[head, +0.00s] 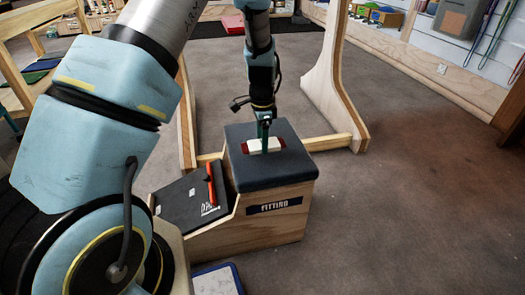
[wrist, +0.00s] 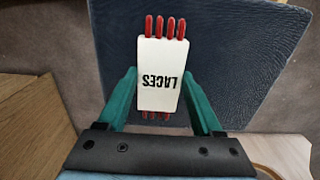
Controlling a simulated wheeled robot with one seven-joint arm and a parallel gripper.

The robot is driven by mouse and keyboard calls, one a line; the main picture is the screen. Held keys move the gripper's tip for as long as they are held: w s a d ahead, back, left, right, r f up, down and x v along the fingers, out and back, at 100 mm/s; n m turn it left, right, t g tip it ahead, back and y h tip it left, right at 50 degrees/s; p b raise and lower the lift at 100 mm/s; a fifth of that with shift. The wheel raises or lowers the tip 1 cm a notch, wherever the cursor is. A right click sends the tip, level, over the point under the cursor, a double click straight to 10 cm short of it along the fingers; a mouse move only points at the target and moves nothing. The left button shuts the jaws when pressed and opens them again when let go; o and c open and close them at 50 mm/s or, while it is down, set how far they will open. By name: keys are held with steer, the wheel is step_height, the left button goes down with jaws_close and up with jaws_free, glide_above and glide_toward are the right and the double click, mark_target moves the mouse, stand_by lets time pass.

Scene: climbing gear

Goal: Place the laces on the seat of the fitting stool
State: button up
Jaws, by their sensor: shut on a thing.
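The laces (wrist: 160,75) are a bundle with red ends and a white band printed "LACES". In the wrist view they lie between the two green fingers of my gripper (wrist: 160,98), which is shut on the band. In the head view my gripper (head: 264,140) points down over the fitting stool's dark seat (head: 280,173), with the white and red laces (head: 252,146) at its tips. The laces are over the seat and inside its edges. I cannot tell whether they touch the seat or hang just above it.
The stool's wooden body (head: 275,224) has a sloped dark ramp (head: 186,200) on its left, with a red bar (head: 211,184) at its edge. A wooden frame (head: 335,90) stands behind. The floor (head: 420,200) on the right is clear.

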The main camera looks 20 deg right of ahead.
steer(key=shift+f+b, duration=0.35)
steer(key=shift+f, duration=1.5)
steer(key=shift+f, duration=0.2)
steer(key=o, duration=1.3)
step_height(320, 180, up, 12)
steer(key=shift+r+p, duration=0.25)
steer(key=shift+p, duration=0.9)
